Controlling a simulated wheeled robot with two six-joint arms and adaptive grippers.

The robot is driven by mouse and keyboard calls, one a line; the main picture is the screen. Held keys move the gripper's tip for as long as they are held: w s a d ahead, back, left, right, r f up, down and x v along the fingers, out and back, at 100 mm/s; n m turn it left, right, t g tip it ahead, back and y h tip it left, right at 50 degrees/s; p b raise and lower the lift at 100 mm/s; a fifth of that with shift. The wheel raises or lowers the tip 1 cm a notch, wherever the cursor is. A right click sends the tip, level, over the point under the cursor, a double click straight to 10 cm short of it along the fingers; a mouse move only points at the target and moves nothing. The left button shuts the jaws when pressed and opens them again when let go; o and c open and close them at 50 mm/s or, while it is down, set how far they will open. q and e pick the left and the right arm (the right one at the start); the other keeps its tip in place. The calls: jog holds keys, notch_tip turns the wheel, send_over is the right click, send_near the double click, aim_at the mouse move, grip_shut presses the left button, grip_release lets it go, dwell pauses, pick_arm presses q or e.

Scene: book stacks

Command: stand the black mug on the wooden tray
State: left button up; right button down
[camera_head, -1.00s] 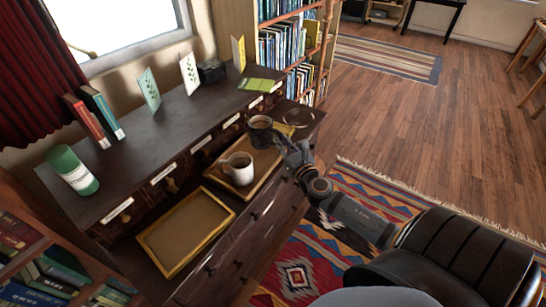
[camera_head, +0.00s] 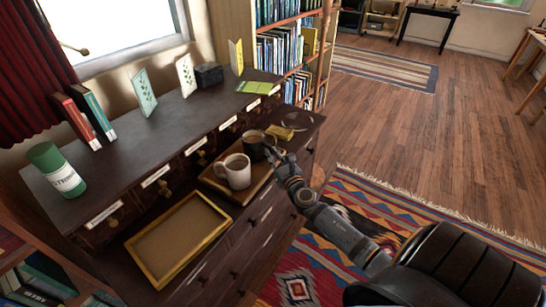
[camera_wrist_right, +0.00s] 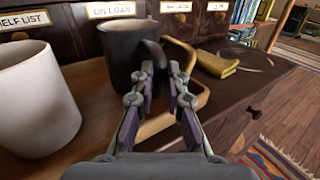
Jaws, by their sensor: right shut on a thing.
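The black mug (camera_head: 253,147) is upright at the far end of the wooden tray (camera_head: 214,184), beside the white mug (camera_head: 236,171). My right gripper (camera_head: 277,156) is at its right side. In the right wrist view the fingers (camera_wrist_right: 166,78) are shut on the black mug's (camera_wrist_right: 125,55) handle side, hiding most of the handle. The mug's base is over the wooden tray (camera_wrist_right: 199,92); I cannot tell whether it touches. The white mug (camera_wrist_right: 38,100) is close on the left, apart from it. My left gripper is out of view.
A yellow object (camera_head: 279,132) lies just beyond the tray, near a round clear dish (camera_head: 297,121). An empty gold-framed tray (camera_head: 180,240) is nearer on the same dark ledge. Labelled drawers (camera_head: 198,157) rise behind the mugs.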

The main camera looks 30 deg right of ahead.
jog(key=shift+f, duration=0.1)
jog(key=c, duration=1.4)
grip_release()
jog(key=shift+s, duration=0.3)
jog(key=s, duration=0.3)
jog(key=s+a, duration=0.1)
jog(key=s, duration=0.3)
jog(key=s+b, duration=0.1)
jog(key=s, duration=0.3)
jog(key=shift+s+a, duration=0.15)
jog(key=shift+a, duration=0.25)
